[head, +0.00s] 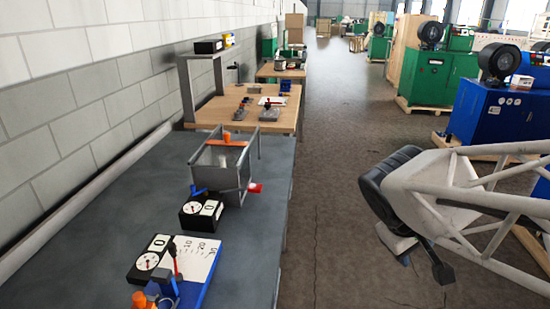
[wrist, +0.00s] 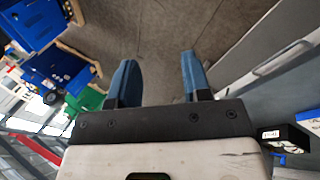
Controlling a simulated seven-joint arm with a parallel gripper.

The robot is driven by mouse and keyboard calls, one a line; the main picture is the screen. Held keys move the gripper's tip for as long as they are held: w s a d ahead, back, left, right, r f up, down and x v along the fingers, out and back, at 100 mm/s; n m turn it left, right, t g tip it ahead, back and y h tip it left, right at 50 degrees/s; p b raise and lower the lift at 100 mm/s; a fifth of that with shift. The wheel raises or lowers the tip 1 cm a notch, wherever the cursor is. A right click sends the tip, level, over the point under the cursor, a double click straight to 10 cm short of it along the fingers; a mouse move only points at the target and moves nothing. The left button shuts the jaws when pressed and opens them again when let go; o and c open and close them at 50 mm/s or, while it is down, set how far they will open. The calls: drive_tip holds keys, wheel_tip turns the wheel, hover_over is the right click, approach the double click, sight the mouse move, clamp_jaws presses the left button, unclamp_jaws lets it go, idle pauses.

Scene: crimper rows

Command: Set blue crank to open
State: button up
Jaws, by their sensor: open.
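A small blue handle (head: 198,191), which looks like the blue crank, is at the near left lower side of a clear-walled frame device (head: 222,160) on the grey bench. It is small, and its exact setting cannot be told. The device also has an orange bar on top and a red-tipped lever (head: 255,188) at its right. My gripper (wrist: 160,82) is open and empty, its two blue fingers apart over the floor. In the head view my gripper (head: 422,262) hangs right of the bench, well away from the device.
On the grey bench (head: 235,245), a black dial box (head: 201,213) stands just before the device. A nearer gauge board (head: 195,262) has blue and orange parts beside it. Wooden tables (head: 205,112) stand farther back. The aisle floor (head: 335,150) is clear; blue and green machines stand right.

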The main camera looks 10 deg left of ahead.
drive_tip(key=w+a+r+m+y, duration=0.55)
drive_tip(key=w+a, duration=0.35)
drive_tip(key=a, duration=0.2)
drive_tip(key=g, duration=0.2)
hover_over(194, 186)
drive_tip(key=shift+n+h, duration=0.25)
drive_tip(key=shift+h, duration=0.2)
wheel_tip(194, 186, down, 11)
drive_tip(key=shift+r, duration=0.2)
drive_tip(key=shift+a+f, duration=0.1)
drive_tip(key=shift+a, duration=0.25)
drive_tip(key=shift+f, duration=0.1)
